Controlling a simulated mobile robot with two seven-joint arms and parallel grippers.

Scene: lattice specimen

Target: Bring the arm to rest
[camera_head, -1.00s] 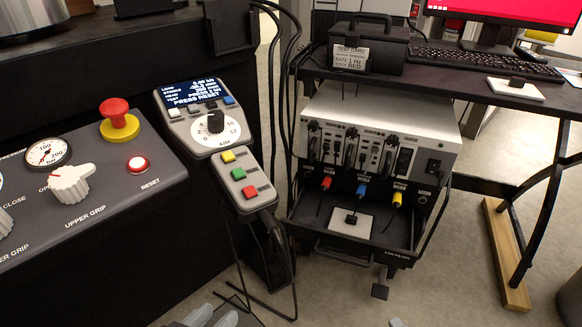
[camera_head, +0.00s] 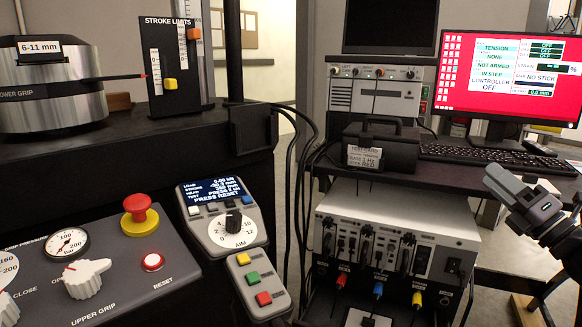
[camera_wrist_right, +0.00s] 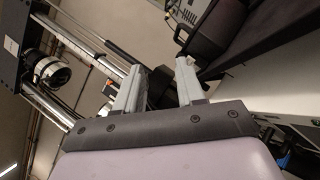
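My right gripper (camera_head: 503,186) is raised at the right side of the head view, in front of the desk with the red monitor. In the right wrist view its two pale fingers (camera_wrist_right: 157,76) stand apart with nothing between them, so it is open and empty. Its arm comes in from the right edge. My left gripper is in neither current view.
A control panel (camera_head: 110,262) with a red stop button (camera_head: 137,207) and a pendant (camera_head: 222,228) stand at left. A rack instrument (camera_head: 392,240) with cables stands at centre. The desk with the monitor (camera_head: 510,75) and keyboard (camera_head: 492,157) is near the right gripper.

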